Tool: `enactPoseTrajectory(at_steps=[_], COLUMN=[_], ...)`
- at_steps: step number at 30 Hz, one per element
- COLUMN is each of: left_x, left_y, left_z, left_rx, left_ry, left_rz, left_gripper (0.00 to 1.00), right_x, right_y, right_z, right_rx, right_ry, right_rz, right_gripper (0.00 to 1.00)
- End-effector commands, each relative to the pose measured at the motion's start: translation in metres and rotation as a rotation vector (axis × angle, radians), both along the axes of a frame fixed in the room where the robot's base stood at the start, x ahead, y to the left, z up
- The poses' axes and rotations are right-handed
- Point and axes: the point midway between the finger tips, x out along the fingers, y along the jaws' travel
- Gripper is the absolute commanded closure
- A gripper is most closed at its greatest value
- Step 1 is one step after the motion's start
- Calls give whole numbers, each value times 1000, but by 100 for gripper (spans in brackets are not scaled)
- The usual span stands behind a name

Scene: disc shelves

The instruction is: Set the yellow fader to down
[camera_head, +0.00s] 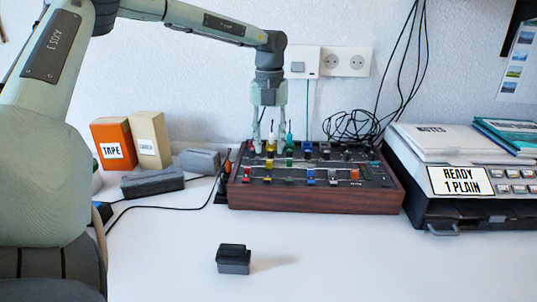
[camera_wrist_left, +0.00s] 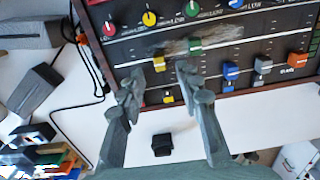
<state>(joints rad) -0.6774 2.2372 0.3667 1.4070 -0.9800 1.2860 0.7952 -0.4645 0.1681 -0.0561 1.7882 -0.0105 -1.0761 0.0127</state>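The yellow fader (camera_wrist_left: 159,64) is a small yellow cap on the dark mixer panel (camera_head: 375,180). It also shows in the head view (camera_head: 269,163), at the left part of the fader row. In the wrist view it appears between the two fingers of my left gripper (camera_wrist_left: 157,82), beyond their tips. My left gripper is open and empty, pointing down over the panel's left part in the head view (camera_head: 270,143). I cannot tell whether a finger touches the panel. A green fader (camera_wrist_left: 195,45) sits beside the yellow one, close to the right finger. My right gripper is not in view.
Blue (camera_wrist_left: 231,73), grey (camera_wrist_left: 263,65) and orange (camera_wrist_left: 298,60) faders lie to the right. Coloured knobs stand behind them. A small black block (camera_head: 233,259) is on the white table in front. An orange box (camera_head: 113,146) stands left; a machine (camera_head: 470,210) stands right.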

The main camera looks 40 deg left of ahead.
Motion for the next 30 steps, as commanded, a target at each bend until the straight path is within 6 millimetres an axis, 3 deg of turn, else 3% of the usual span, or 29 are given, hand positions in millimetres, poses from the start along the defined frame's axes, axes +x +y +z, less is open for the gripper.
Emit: enactPoseTrajectory(at_steps=[3, 9, 18, 27, 30], left_x=[-1, 0, 0, 0, 0], left_y=[0, 0, 0, 0, 0], left_z=[-19, -39, -42, -41, -41], left_rx=[-1, -1, 0, 0, 0], left_ry=[2, 1, -1, -1, -1], left_rz=[0, 0, 0, 0, 0], left_gripper=[66, 66, 66, 100, 100], right_x=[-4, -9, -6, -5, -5], right_y=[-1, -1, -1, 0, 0], right_z=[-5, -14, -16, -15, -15], right_rx=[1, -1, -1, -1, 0], right_ry=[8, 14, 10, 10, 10], right_rz=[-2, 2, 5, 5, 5], right_gripper=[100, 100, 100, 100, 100])
